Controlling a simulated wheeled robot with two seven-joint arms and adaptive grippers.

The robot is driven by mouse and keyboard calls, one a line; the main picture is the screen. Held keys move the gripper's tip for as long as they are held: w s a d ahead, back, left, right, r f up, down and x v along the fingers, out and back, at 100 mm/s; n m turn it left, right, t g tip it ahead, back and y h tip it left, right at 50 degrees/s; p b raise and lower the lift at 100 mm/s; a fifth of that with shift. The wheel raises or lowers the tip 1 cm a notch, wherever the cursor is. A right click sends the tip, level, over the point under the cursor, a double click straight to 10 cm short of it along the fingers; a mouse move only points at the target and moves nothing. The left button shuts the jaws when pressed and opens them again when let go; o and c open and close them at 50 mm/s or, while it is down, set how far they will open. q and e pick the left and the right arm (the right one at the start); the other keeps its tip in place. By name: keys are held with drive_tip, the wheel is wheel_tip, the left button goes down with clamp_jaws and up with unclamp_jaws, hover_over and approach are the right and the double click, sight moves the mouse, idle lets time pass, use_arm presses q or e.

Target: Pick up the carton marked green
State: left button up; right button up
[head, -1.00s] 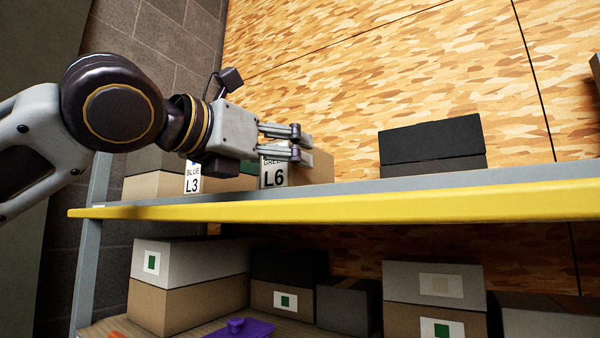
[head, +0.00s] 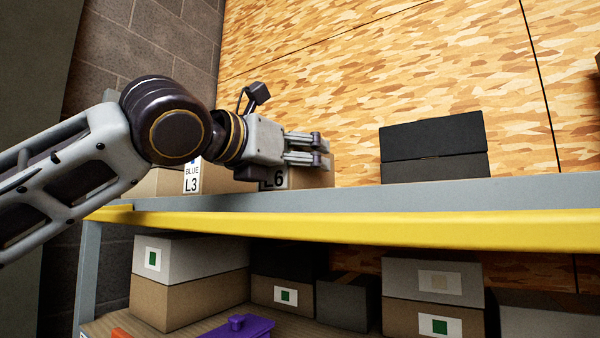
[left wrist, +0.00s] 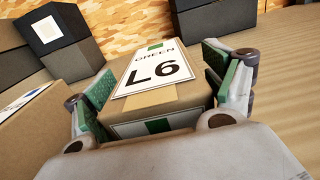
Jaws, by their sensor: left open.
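The carton marked green, a brown box with a white label reading GREEN L6, stands on the upper shelf; its side shows in the head view (head: 320,178). In the left wrist view the carton (left wrist: 190,98) sits between my open fingers, with its label toward the camera. My left gripper (head: 318,152) is at the carton and hides much of it in the head view. In the left wrist view my left gripper (left wrist: 165,90) has one finger on each side of the carton. I cannot tell whether the pads touch it. My right gripper is not in view.
A carton marked BLUE L3 (head: 192,177) stands close to the left. Black boxes (head: 434,150) stand to the right on the same shelf, behind a yellow shelf edge (head: 400,225). Cartons with green squares (head: 190,260) and a purple object (head: 240,328) are on the lower shelf.

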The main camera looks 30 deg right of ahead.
use_arm(q)
drive_tip(key=c, duration=1.5)
drive_tip(key=shift+r, duration=0.1)
drive_tip(key=shift+r, duration=0.15)
drive_tip(key=shift+r, duration=4.8)
drive_tip(key=shift+c, duration=0.2)
